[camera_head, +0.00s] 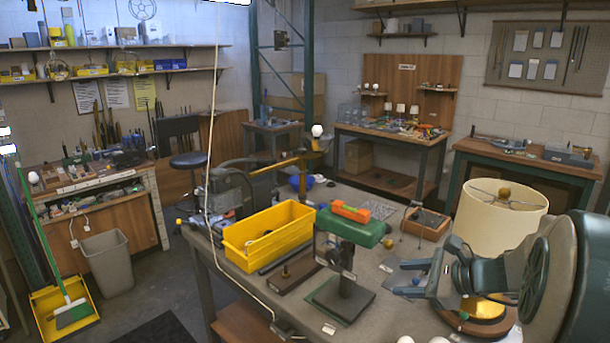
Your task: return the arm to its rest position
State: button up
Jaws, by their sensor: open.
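My gripper (407,279) reaches in from the right over the workbench (385,322), its jaws apart and pointing left. I see nothing between the fingers. The rest of my arm fills the lower right. A lamp with a cream shade (497,218) stands upright on the bench behind my arm. Its brass-coloured base (483,308) shows below my wrist, and my arm hides its middle part. I cannot tell how far the gripper is from the lamp.
A green press-like tool (350,228) with an orange block on top stands left of my gripper. A yellow bin (268,236) is further left. White bulbs (405,339) lie at the near edge. A small wooden tray (426,222) lies behind the gripper.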

jog(key=s+a+f+n+g+h, duration=0.2)
jog(key=s+a+n+g, duration=0.3)
jog(key=s+a+n, duration=0.45)
jog(key=s+d+f+n+h, duration=0.1)
jog(key=s+n+h, duration=0.6)
jog(key=s+n, duration=0.3)
jog(key=shift+s+f+n, duration=0.25)
jog(key=shift+s+n, duration=0.05)
jog(key=shift+n, duration=0.65)
